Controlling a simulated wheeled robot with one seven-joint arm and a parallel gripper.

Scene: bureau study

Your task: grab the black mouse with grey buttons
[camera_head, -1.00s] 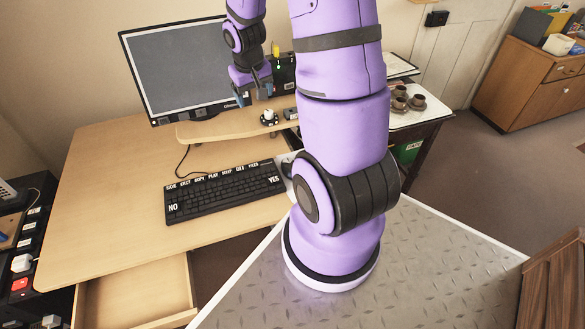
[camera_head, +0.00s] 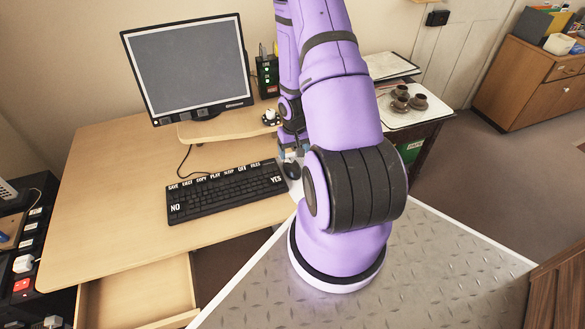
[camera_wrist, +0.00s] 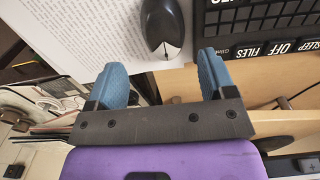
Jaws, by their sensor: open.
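The black mouse with grey buttons (camera_wrist: 163,27) lies on a printed white sheet in the wrist view, its grey button end toward my gripper. In the head view the mouse (camera_head: 291,170) shows just right of the keyboard, partly beside my arm. My gripper (camera_wrist: 163,72) is open and empty, its two blue fingertips apart, with the mouse just beyond them and roughly centred between them. In the head view my gripper (camera_head: 292,152) is low over the desk, behind the mouse and partly hidden by my arm.
The black keyboard (camera_head: 226,191) lies left of the mouse. A raised wooden shelf (camera_head: 215,127) and the monitor (camera_head: 188,65) stand behind. Cups (camera_head: 401,98) sit on a white surface to the right. The desk's left side (camera_head: 110,200) is clear.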

